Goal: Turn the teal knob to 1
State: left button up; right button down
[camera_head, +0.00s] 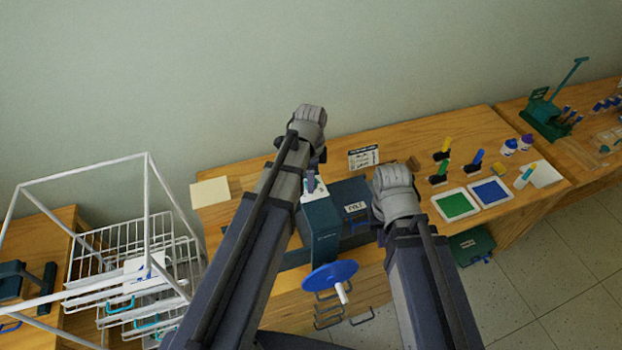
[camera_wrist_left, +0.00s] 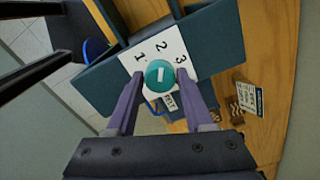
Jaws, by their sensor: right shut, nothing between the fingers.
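The round teal knob (camera_wrist_left: 158,75) has a short white mark. It sits on a white dial plate (camera_wrist_left: 173,51) numbered 1, 2 and 3, on a dark teal machine (camera_head: 321,228). I cannot tell clearly which number the mark points to. My left gripper (camera_wrist_left: 160,78) has one finger on each side of the knob; whether both touch it is unclear. In the head view my left gripper (camera_head: 315,162) is over the dial plate (camera_head: 319,191) and largely hides the knob. My right gripper (camera_head: 380,235) is mostly hidden by its wrist, right of the machine, apart from the knob.
A blue disc with a white handle (camera_head: 331,276) is on the machine's front. Green and blue ink pads (camera_head: 455,205), stamps and bottles stand on the wooden table (camera_head: 470,133) to the right. A small label card (camera_head: 363,158) stands behind. A white wire rack (camera_head: 120,265) is at left.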

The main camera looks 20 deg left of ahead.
pick_arm(q)
grip_shut()
jog(key=shift+n, duration=0.3)
jog(key=n, duration=0.5)
jog(key=shift+n, duration=0.3)
jog(key=n, duration=0.5)
jog(key=shift+n, duration=0.3)
dwell(0.5)
jog(key=shift+o, duration=2.3)
grip_release()
